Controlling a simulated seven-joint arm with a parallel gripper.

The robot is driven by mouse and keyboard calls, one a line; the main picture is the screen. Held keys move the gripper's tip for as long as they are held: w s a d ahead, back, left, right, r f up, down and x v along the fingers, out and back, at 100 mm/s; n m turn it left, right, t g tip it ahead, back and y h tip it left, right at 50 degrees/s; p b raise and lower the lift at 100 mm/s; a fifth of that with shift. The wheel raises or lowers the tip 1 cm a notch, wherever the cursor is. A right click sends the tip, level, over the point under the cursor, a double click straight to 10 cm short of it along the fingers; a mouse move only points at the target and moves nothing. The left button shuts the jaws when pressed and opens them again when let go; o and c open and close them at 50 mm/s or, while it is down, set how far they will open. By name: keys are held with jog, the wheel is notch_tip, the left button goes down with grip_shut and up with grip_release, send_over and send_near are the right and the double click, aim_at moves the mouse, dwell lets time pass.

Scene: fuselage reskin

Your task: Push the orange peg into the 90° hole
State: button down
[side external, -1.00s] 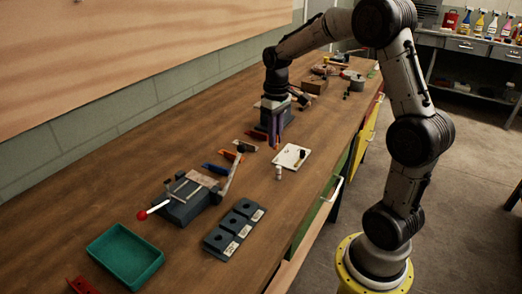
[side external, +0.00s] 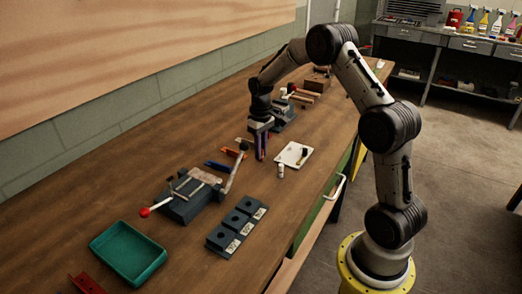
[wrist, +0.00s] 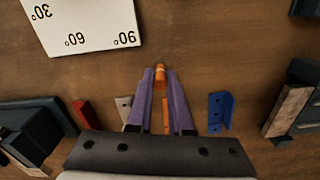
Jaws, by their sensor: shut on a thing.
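My gripper (wrist: 160,80) has purple fingers. It is shut on the orange peg (wrist: 160,76), whose end shows between the fingertips in the wrist view. In the side view my gripper (side external: 261,157) hangs over the middle of the bench, and the peg cannot be made out there. A dark block (side external: 236,229) with three round holes and white labels lies nearer the camera, apart from my gripper. Its labels are too small to read. A white card (wrist: 85,22) marked 30°, 60° and 90° shows at the upper left of the wrist view.
Blue (side external: 216,167) and orange (side external: 233,153) brackets lie left of my gripper. A clamp-like fixture (side external: 186,203) with an upright lever, a green tray (side external: 128,252) and a white board (side external: 292,153) with a small bottle (side external: 281,171) beside it are nearby. Bare bench separates my gripper from the block.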

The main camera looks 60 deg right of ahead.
jog(key=shift+f, duration=0.15)
jog(key=c, duration=0.8)
grip_release()
jog(key=shift+c, duration=0.2)
